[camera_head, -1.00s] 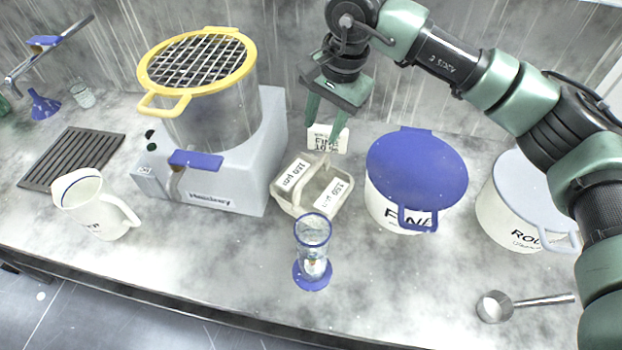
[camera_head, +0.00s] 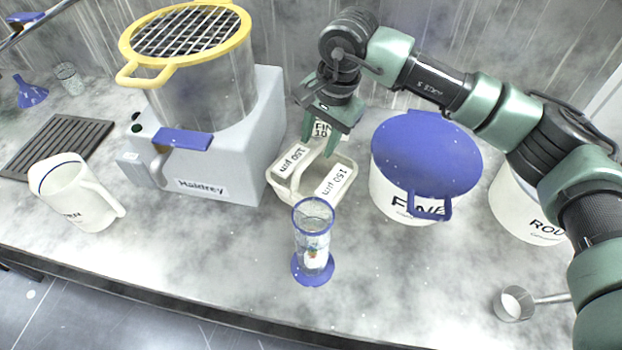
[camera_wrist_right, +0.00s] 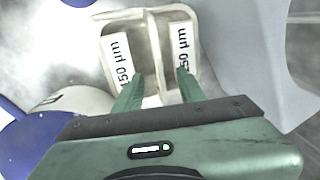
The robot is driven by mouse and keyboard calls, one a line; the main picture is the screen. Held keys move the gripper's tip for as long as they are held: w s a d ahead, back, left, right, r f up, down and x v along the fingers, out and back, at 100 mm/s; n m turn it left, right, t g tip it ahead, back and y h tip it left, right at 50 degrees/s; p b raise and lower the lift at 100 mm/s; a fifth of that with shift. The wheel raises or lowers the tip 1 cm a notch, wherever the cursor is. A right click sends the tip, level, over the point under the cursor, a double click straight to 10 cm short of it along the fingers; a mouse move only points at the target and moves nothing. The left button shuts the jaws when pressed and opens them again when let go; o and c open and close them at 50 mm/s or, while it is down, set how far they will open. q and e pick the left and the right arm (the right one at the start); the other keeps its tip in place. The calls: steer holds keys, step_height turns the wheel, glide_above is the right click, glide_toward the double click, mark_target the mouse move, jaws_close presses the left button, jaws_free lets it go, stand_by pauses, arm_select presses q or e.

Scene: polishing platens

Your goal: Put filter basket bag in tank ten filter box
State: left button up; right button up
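A cream two-compartment basket (camera_head: 343,196) with a raised middle handle stands on the counter, its pale labels reading 150 µm. It also shows at the top of the right wrist view (camera_wrist_right: 110,18). My right gripper (camera_head: 317,147) is open, pointing down just above and behind the basket's handle. In the right wrist view, the two green fingertips (camera_wrist_right: 160,75) are apart, on either side of the handle line; contact cannot be told. A small white sign (camera_head: 338,132), partly hidden by the gripper, stands behind the basket. I see no box marked tank ten. My left gripper is not in view.
A grey machine (camera_head: 262,130) with a yellow-rimmed clear vessel stands left of the basket. A blue-lidded white FINE tub (camera_head: 425,150) is close on the right. A blue-based clear cylinder (camera_head: 313,240) stands in front. A white jug (camera_head: 75,195) is far left; the front counter is mostly clear.

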mark_target(314, 151)
steer(key=f, duration=0.1)
steer(key=a+f+p, duration=0.1)
steer(key=f, duration=0.1)
steer(key=shift+f+p, duration=0.3)
steer(key=shift+f, duration=0.4)
jaws_close()
steer(key=shift+r, duration=0.1)
stand_by(0.8)
